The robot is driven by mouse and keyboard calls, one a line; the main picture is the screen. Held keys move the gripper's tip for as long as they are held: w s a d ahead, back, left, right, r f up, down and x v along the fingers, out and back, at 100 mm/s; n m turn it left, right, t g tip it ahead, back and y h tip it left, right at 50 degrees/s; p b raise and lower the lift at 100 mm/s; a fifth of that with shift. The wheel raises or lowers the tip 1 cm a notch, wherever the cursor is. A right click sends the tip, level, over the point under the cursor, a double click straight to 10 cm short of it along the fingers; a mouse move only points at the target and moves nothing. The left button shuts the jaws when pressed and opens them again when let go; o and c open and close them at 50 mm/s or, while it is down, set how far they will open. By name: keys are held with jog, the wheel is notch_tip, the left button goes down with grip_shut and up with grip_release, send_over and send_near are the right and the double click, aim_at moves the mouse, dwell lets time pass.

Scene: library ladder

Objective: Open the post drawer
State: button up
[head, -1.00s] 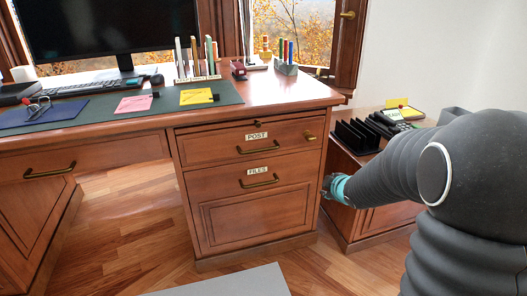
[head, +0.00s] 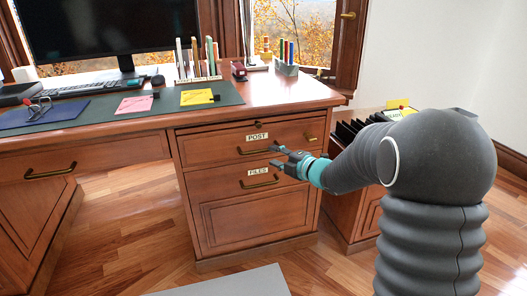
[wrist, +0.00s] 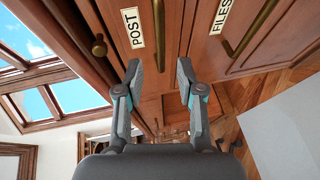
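The post drawer (head: 215,148) is the upper drawer of the wooden desk pedestal, marked with a POST label (head: 257,136). It looks shut. Its brass bar handle (head: 246,151) is partly behind my fingers in the head view. My gripper (head: 272,156) is open and empty, in front of the drawer's right part, near the right end of that handle. In the wrist view, my gripper (wrist: 158,66) has its fingers spread, and the post handle (wrist: 158,20) lies ahead, roughly in line with the gap between them. I see no contact with the handle.
The files drawer (head: 225,205) with its own brass handle (head: 260,182) is just below. A round brass knob (head: 311,138) sits at the post drawer's right. The desk top (head: 285,90) overhangs above. A grey mat (head: 225,283) lies on the floor in front.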

aim_at(263, 151)
jog(key=x, duration=0.7)
jog(key=shift+w+a, duration=0.3)
grip_shut()
